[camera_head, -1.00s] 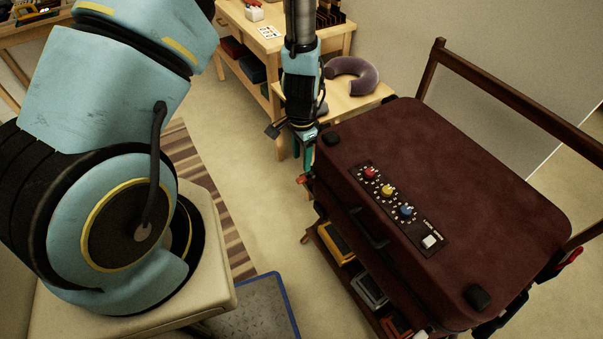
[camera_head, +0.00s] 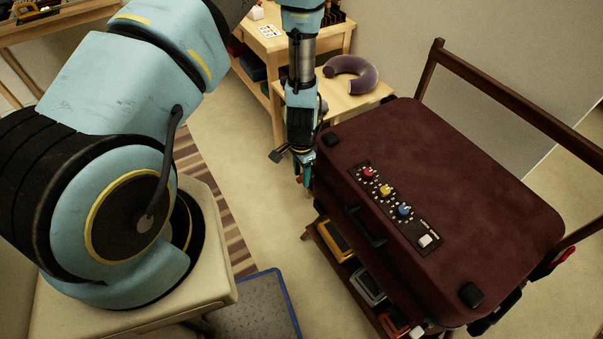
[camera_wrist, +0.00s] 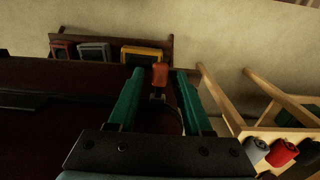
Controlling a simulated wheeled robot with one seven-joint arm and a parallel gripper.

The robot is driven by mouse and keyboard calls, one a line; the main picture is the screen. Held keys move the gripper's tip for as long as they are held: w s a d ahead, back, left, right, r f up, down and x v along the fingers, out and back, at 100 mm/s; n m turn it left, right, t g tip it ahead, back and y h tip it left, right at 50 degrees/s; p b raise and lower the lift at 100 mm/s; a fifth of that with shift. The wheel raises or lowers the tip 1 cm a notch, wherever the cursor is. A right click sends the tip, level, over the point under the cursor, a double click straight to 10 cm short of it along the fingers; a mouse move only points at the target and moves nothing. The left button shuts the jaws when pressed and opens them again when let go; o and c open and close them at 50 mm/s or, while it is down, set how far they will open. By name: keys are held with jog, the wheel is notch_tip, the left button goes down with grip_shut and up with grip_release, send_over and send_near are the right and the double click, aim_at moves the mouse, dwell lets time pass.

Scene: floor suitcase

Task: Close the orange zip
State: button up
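The dark red suitcase (camera_head: 450,180) lies flat with its lid down. My gripper (camera_head: 304,172) is at its far left corner, fingers pointing down, in the head view. In the wrist view, an orange zip pull (camera_wrist: 160,75) stands between the green fingertips of my gripper (camera_wrist: 160,84). A narrow gap shows on each side of the pull, so the fingers look open around it. In the head view the fingers hide this pull. A red pull (camera_head: 568,259) hangs at the suitcase's right end.
The lid has red, yellow and blue dials and a white button (camera_head: 425,240). A shelf below the suitcase holds several cases, one yellow (camera_head: 334,240). A wooden table with a purple neck pillow (camera_head: 352,75) stands behind my gripper. A wooden frame rail (camera_head: 500,90) runs behind the suitcase.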

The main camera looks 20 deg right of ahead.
grip_shut()
dwell(1.2)
